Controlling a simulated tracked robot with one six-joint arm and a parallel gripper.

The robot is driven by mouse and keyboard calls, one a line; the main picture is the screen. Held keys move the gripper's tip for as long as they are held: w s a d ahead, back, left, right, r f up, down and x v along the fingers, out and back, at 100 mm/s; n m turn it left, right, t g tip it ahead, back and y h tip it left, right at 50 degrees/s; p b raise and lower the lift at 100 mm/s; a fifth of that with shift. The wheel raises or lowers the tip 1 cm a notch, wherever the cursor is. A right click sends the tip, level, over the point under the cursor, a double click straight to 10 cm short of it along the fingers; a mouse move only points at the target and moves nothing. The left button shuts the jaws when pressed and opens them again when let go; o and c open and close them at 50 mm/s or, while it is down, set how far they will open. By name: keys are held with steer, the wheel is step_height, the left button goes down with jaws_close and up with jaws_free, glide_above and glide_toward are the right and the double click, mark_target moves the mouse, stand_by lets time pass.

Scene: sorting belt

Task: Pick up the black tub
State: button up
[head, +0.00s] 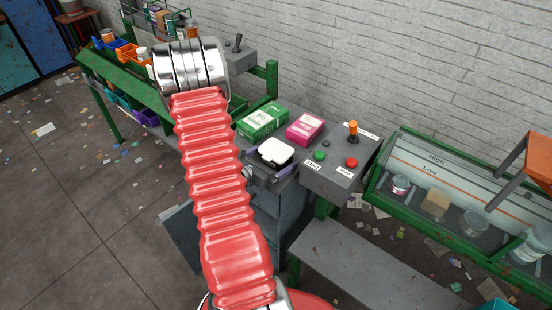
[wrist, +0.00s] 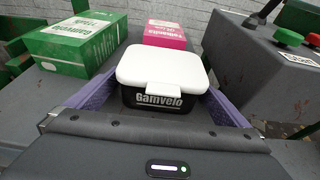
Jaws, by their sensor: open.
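The black tub (wrist: 158,98) has a white lid with a front latch and "Gamvelo" lettering. It stands upright on the grey bench top; its white lid shows in the head view (head: 276,151). My gripper (wrist: 163,82) is open, with one purple finger along the tub's left side and the other along its right side. The tub sits between the fingers, in front of the dark palm. I cannot tell whether either finger touches it. In the head view my gripper (head: 274,158) is partly hidden by my red arm.
A green box (head: 262,120) and a pink box (head: 305,128) stand just behind the tub. A grey control box (head: 340,167) with green and red buttons and an orange-topped lever is close on the right. A green-framed belt section (head: 450,195) holds several items further right.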

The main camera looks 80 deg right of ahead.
mark_target(275, 151)
steer(key=c, duration=1.1)
steer(key=shift+r, duration=5)
